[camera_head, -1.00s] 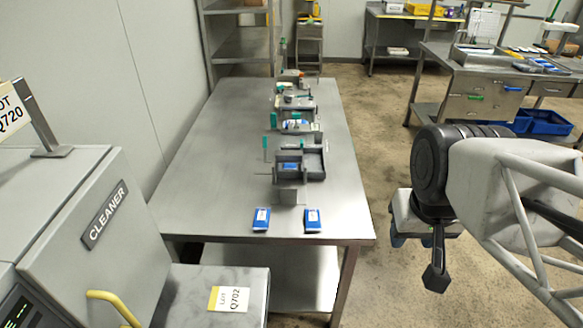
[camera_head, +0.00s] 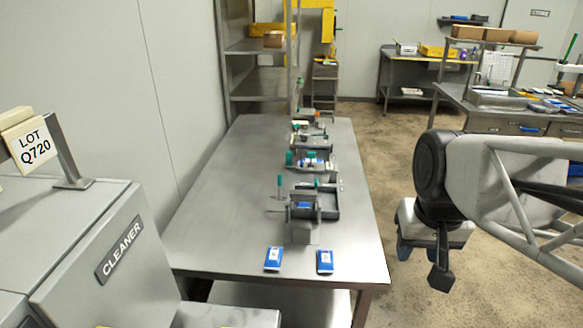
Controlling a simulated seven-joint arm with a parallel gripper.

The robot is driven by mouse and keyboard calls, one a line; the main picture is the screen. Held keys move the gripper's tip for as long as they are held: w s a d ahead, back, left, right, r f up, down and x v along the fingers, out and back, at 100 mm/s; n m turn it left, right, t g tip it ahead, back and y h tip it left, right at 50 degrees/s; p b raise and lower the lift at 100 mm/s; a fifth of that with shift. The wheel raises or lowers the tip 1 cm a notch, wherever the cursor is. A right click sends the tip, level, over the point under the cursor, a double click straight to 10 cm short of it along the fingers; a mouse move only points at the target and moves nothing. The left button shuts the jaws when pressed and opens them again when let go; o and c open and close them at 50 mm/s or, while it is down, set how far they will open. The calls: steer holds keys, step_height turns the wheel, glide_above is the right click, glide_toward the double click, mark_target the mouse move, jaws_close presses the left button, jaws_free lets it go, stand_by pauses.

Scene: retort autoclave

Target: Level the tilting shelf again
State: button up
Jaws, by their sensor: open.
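A small grey device (camera_head: 318,203) with trays and upright parts stands on the steel table (camera_head: 215,190); a blue item lies in it. Behind it stands another small fixture (camera_head: 313,162) with teal handles, and a further one (camera_head: 309,138) is farther back. Which of these is the tilting shelf, and its tilt, I cannot tell at this size. My gripper (camera_head: 420,268) hangs to the right of the table, clear of it. It is open, with nothing seen between its fingers.
Two blue packets (camera_head: 273,259) (camera_head: 325,262) lie on the table's near end. A grey cabinet marked CLEANER (camera_head: 105,260) stands at the near left. A shelf rack (camera_head: 258,88) is at the back. A workbench (camera_head: 500,120) is at the right. The table's left half is clear.

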steer(key=w+a+r+g, duration=0.1)
steer(key=w+a+r, duration=0.1)
steer(key=w, duration=0.6)
steer(key=w+a+r+g, duration=0.1)
steer(key=w+a, duration=0.2)
steer(key=w, duration=0.5)
steer(key=g, duration=0.4)
glide_above(280, 180)
steer(key=w, duration=0.3)
step_height(280, 180, down, 18)
steer(key=shift+a+r, duration=0.15)
steer(key=shift+r, duration=0.05)
steer(key=shift+g, duration=0.3)
steer(key=shift+x, duration=3.9)
